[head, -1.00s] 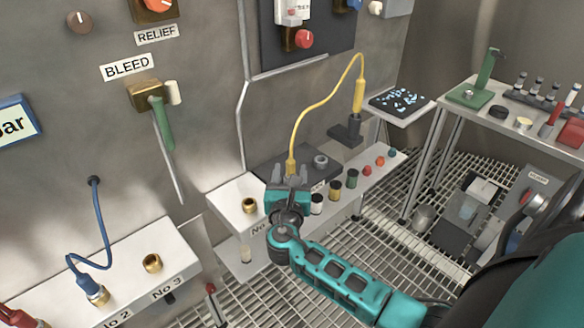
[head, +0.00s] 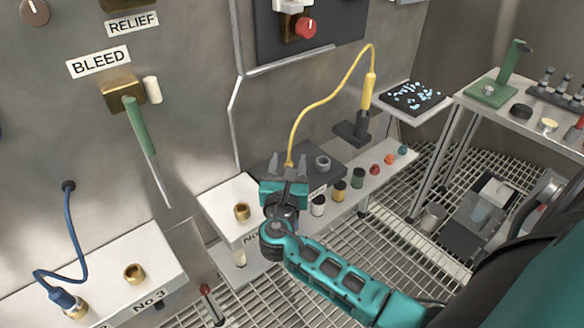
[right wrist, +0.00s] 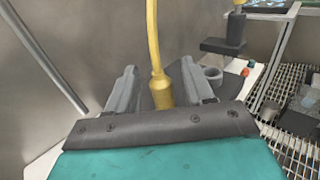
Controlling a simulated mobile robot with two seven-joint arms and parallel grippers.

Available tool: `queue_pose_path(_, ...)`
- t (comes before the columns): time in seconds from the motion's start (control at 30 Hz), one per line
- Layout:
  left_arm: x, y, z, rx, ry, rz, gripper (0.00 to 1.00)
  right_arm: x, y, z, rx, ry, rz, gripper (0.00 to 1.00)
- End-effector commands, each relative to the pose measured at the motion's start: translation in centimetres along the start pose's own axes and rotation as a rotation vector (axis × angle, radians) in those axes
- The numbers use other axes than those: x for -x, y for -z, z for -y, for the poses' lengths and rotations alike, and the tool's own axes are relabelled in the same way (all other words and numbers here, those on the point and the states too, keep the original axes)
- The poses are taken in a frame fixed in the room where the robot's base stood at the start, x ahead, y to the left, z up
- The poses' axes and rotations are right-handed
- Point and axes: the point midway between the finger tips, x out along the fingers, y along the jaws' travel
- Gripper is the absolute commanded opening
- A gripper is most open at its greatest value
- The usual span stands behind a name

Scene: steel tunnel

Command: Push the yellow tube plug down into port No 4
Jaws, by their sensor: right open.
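The yellow tube (head: 327,98) arcs across the head view. Its lower end carries the yellow plug, which shows in the right wrist view (right wrist: 161,91) upright between my right gripper's fingers. My right gripper (head: 288,166) is open, with a gap visible between the plug and the fingers. The plug's lower end is hidden behind the gripper body. The tube's other end (head: 368,92) stands in a dark holder (head: 352,132). A brass port (head: 241,211) sits on a white block left of my gripper; its label, partly hidden, reads "No". My left gripper is not in view.
A dark plate with a grey ring (head: 322,163) lies just behind my right gripper. Several coloured caps (head: 358,178) line the ledge to its right. The brass No 3 port (head: 134,273) and a blue hose (head: 77,235) are at left. A green-handled lever (head: 138,125) hangs from the wall.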

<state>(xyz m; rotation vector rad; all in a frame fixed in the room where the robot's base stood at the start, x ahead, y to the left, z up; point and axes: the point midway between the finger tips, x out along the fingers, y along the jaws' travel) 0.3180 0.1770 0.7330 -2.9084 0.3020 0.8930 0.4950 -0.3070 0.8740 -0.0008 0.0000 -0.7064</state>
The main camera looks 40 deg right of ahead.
Motion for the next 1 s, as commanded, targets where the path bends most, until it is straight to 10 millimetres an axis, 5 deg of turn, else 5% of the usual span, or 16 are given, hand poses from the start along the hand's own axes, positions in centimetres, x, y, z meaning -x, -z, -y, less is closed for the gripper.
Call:
queue_pose_path(0.37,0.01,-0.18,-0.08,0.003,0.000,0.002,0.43,0.31,0.02,-0.16,0.000,0.000,-0.001,0.52)
queue_pose_path(0.9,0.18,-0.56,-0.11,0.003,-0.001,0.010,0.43,0.27,0.00,-0.16,-0.001,0.000,0.000,0.00)
queue_pose_path(1.0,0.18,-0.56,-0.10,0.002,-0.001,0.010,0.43,0.26,-0.04,-0.16,-0.001,0.000,0.000,0.00)
